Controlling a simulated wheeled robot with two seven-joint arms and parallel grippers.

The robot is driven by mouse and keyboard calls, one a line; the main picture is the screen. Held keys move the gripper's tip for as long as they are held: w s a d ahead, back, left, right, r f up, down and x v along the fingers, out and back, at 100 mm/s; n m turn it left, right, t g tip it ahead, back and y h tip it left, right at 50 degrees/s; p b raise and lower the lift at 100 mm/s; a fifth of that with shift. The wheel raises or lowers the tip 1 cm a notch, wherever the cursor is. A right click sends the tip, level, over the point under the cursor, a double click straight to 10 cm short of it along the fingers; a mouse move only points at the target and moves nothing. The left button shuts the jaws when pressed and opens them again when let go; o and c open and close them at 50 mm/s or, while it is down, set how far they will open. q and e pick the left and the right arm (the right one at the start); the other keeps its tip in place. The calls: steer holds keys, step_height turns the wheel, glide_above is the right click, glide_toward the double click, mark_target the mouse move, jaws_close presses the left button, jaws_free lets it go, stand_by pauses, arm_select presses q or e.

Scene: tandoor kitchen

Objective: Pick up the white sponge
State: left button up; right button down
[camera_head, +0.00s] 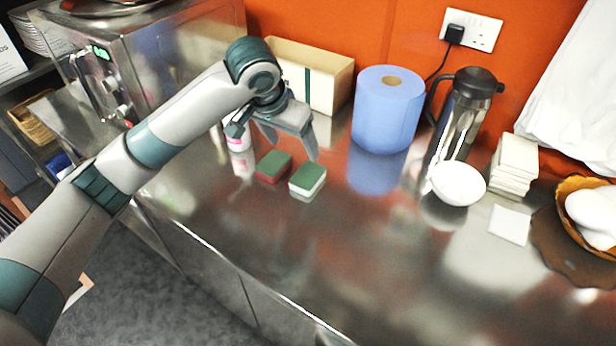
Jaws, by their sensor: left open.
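The white sponge (307,181), with a green top, lies flat on the steel counter. A second sponge, red with a green top (273,167), lies just left of it. My left gripper (291,147) is open and empty. It hangs over the counter just behind the two sponges, with one finger close to the far side of the white sponge. I cannot tell its exact height above the counter. My right gripper is not in the head view.
A blue paper roll (387,110), steel flask (462,115), white bowl (458,184) and stacked tiles (515,160) stand to the right. The counter (330,245) in front is clear.

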arm_select(q)
step_height(320, 180, down, 2)
steer(key=p, duration=0.3)
glide_toward(307, 175)
steer(key=shift+x, duration=1)
steer(key=shift+w+d+f, duration=0.15)
steer(key=shift+w+f, duration=0.1)
steer(key=shift+f, duration=0.35)
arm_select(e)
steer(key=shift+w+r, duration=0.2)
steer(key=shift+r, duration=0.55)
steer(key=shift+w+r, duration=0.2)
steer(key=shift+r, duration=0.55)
arm_select(q)
steer(key=shift+f, duration=0.1)
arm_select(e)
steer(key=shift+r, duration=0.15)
arm_select(q)
steer(key=shift+w+d+f, duration=0.1)
steer(key=shift+f, duration=0.1)
steer(key=p+x, duration=0.2)
steer(key=x, duration=0.1)
steer(key=shift+x, duration=0.75)
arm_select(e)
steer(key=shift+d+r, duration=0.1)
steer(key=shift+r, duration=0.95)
